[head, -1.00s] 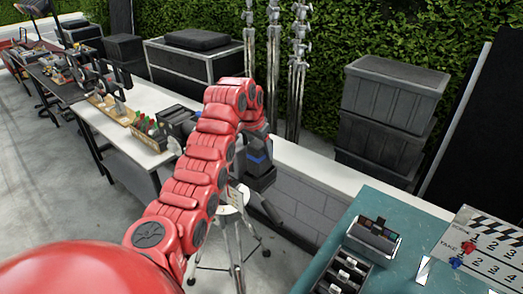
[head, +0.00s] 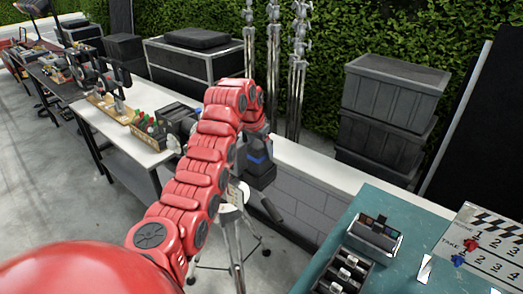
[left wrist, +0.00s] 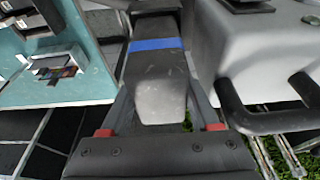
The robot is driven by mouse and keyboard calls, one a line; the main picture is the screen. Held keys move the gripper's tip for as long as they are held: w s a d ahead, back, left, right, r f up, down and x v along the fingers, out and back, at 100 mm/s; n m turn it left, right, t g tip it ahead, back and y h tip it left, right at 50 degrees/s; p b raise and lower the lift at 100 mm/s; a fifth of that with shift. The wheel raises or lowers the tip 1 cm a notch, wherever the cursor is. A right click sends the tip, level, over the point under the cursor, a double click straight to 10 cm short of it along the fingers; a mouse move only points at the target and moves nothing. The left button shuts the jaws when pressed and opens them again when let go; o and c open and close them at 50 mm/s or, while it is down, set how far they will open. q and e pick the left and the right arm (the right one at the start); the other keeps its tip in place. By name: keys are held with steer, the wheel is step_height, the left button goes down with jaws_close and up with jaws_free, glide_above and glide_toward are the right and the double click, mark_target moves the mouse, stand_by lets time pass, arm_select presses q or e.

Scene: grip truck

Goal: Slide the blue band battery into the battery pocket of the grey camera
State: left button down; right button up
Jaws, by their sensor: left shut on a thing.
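My left gripper (head: 256,146) is shut on the blue band battery (head: 263,173), a dark block with a blue stripe. In the left wrist view the battery (left wrist: 157,85) lies between my two fingers, with its blue band towards the far end. A large grey body with a black handle, which looks like the grey camera (left wrist: 262,50), is close on the right of the battery there. In the head view a pale part of it (head: 240,194) shows above a tripod, mostly behind my arm. I cannot see the battery pocket. My right gripper is not in view.
A teal table (head: 390,280) at the lower right holds a black tray (head: 345,272), a grey box (head: 375,238) and a clapperboard (head: 485,250). A white table (head: 150,98) with gear stands at the left. Light stands (head: 298,70) and stacked cases (head: 390,100) are behind.

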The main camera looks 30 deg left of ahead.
arm_select(q)
steer(key=shift+f+b, duration=1.15)
steer(key=shift+f, duration=0.2)
steer(key=shift+f, duration=0.15)
steer(key=shift+c, duration=0.2)
jaws_free()
steer(key=b+v, duration=0.4)
steer(key=v, duration=0.7)
steer(key=shift+s+r, duration=0.15)
steer(key=shift+r, duration=0.2)
steer(key=p+v, duration=0.5)
steer(key=p, duration=0.1)
steer(key=shift+s+r, duration=0.1)
steer(key=shift+r, duration=0.3)
